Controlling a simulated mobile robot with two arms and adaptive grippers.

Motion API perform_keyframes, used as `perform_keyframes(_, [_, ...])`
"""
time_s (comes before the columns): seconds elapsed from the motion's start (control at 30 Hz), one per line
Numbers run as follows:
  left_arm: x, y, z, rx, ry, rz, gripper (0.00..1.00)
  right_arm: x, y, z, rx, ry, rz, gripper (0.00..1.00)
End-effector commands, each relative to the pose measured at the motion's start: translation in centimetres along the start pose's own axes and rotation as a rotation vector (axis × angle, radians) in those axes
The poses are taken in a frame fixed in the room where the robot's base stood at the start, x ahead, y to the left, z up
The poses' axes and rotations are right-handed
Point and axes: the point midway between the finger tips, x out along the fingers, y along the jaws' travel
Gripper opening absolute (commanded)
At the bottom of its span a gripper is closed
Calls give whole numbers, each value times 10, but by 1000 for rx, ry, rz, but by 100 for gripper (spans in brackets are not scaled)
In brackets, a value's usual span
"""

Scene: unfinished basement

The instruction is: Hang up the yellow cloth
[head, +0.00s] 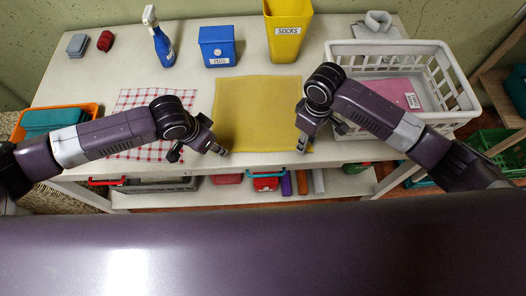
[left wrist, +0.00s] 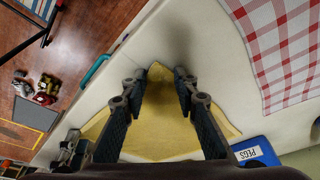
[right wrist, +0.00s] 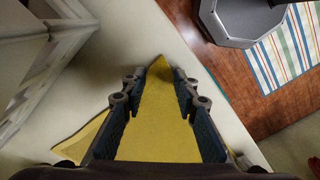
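The yellow cloth (head: 257,105) lies flat on the white table, between my two arms. My left gripper (head: 221,151) is at its near left corner and my right gripper (head: 302,148) is at its near right corner. In the left wrist view, the fingers (left wrist: 160,78) stand apart with a corner of the yellow cloth (left wrist: 158,125) between them. In the right wrist view, the fingers (right wrist: 160,76) are also apart, with the other corner of the cloth (right wrist: 158,125) between them. The blue box marked PEGS (head: 217,46) stands behind the cloth.
A red checked cloth (head: 142,101) lies left of the yellow one. A white basket (head: 448,82) with a pink item stands right. A yellow SOCKS bin (head: 288,31) and a blue spray bottle (head: 161,44) stand behind. A lower shelf (head: 340,184) holds several boxes.

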Motion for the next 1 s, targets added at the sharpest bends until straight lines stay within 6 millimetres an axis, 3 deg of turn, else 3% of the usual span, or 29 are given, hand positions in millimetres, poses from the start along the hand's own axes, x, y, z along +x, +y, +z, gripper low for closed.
perform_keyframes(0.47, [3, 0, 1, 0, -2, 0, 0, 4, 0, 2, 0, -4, -1, 0])
perform_keyframes(1.0, [4, 0, 2, -1, -4, -1, 0, 5, 0, 2, 1, -6, 0, 0])
